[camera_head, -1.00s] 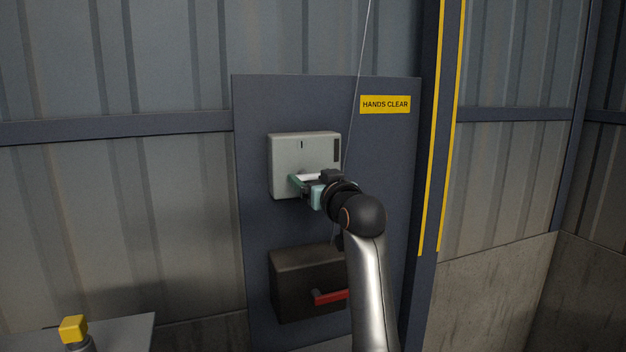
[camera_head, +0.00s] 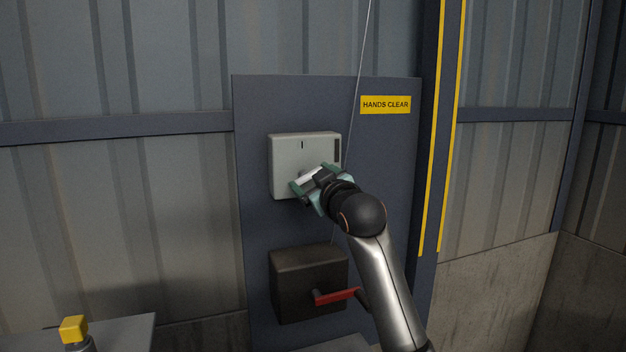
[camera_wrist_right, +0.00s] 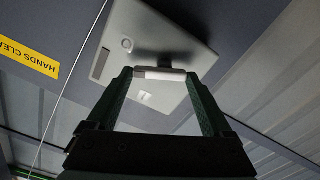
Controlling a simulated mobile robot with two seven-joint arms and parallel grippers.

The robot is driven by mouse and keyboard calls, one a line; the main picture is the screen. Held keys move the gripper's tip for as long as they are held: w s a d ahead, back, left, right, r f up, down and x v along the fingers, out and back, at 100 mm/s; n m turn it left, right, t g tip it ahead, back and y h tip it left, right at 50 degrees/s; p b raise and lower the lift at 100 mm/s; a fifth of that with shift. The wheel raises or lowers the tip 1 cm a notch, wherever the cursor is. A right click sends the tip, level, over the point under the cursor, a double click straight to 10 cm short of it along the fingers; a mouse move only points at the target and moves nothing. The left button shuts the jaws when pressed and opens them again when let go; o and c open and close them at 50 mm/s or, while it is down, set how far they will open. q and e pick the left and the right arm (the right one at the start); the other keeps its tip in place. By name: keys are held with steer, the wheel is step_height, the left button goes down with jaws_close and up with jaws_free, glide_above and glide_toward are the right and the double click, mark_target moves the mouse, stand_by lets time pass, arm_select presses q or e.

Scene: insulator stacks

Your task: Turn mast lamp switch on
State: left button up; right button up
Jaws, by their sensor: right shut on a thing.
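The pale grey switch box (camera_head: 288,150) is mounted on the blue-grey panel in the head view. It also shows in the right wrist view (camera_wrist_right: 185,55). A white switch handle (camera_wrist_right: 160,75) sits between the fingertips of my right gripper (camera_wrist_right: 158,74), at the front of the box. In the head view the white handle (camera_head: 309,174) is tilted, its right end higher. My right gripper (camera_head: 320,182) is shut on this handle, and its fingers and wrist hide part of it and the lower right of the box. My left gripper is in no view.
A dark box (camera_head: 300,268) with a red lever (camera_head: 338,296) is mounted below on the panel (camera_head: 255,110). A yellow "HANDS CLEAR" sign (camera_head: 385,105) is at upper right. A thin cable (camera_head: 364,60) runs down past my gripper. A yellow-topped object (camera_head: 73,328) stands lower left.

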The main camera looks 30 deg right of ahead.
steer(key=n, duration=0.6)
steer(key=shift+a+n, duration=0.15)
steer(key=shift+n, duration=0.15)
steer(key=n, duration=0.6)
steer(key=shift+w+a, duration=0.1)
steer(key=shift+a, duration=0.1)
steer(key=shift+n, duration=0.3)
steer(key=o, duration=1.1)
steer(key=shift+o, duration=0.2)
steer(key=b+v, duration=0.3)
steer(key=v, duration=0.9)
steer(key=shift+s, duration=0.3)
